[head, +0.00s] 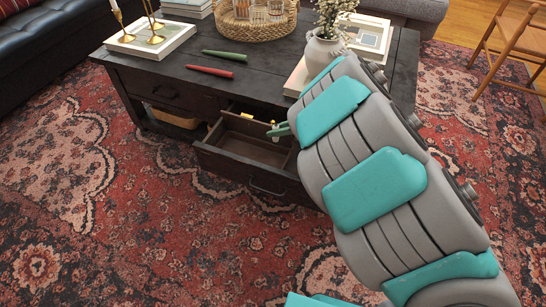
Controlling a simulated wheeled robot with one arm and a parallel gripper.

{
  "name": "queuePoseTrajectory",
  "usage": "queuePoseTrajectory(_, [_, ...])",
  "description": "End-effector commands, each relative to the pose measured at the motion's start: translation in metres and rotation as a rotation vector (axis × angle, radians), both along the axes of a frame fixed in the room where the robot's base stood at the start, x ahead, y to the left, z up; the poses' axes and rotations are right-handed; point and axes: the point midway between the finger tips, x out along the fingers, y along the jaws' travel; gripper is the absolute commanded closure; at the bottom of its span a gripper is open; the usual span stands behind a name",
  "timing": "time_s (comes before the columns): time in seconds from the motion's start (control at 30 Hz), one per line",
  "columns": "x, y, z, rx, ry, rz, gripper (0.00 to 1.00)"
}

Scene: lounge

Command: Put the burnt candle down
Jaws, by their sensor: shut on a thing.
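Whether the candle touches the drawer I cannot tell. A red taper candle (209,71) and a green taper candle (224,55) lie on the table top (262,80).
A small yellow-and-white thing (247,116) is at the back of the drawer. A vase (322,50) with flowers, a wicker tray (257,27) and a book with brass candlesticks (150,38) stand on the table. The table's middle and front left are mostly clear.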

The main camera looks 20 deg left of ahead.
Motion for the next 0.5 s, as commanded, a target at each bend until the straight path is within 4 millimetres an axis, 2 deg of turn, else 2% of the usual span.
queuePoseTrajectory(0.03, [-0.001, 0.0, -0.017, -0.001, 0.005, 0.0, 1.0])
queuePoseTrajectory(0.2, [-0.001, -0.001, -0.055, -0.001, 0.006, -0.002, 1.0])
queuePoseTrajectory(0.33, [0.0, -0.001, -0.072, -0.001, 0.004, -0.003, 1.0])
queuePoseTrajectory(0.5, [0.0, -0.001, -0.081, -0.001, 0.002, -0.004, 1.0])
